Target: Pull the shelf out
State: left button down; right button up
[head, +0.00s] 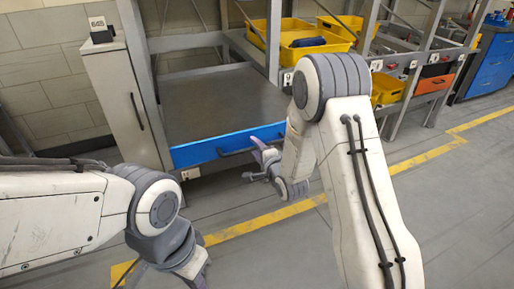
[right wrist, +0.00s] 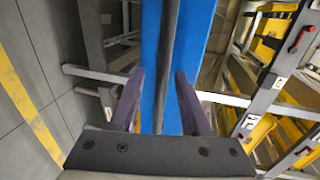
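The shelf (head: 215,100) is a grey board with a blue front panel (head: 200,152) and a dark bar handle (head: 235,150). It sits low in the metal rack in the head view. My right gripper (head: 257,163) is at the blue front, by the right part of the handle. In the right wrist view its two purple fingers (right wrist: 159,100) are apart, with the dark handle (right wrist: 172,50) running between them in front of the blue panel; I cannot tell whether they touch it. My left gripper (head: 196,274) is at the bottom edge, mostly hidden and cut off.
A grey cabinet (head: 118,95) stands left of the shelf. Yellow bins (head: 300,40) sit on the rack to the right, with an orange-fronted drawer (head: 432,85) further right. The floor in front, with a yellow line (head: 250,226), is free.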

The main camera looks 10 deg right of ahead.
jog(key=p+v, duration=0.9)
jog(key=v, duration=0.1)
jog(key=shift+s+p, duration=0.25)
jog(key=shift+p, duration=0.15)
jog(key=shift+r, duration=0.1)
dwell(0.5)
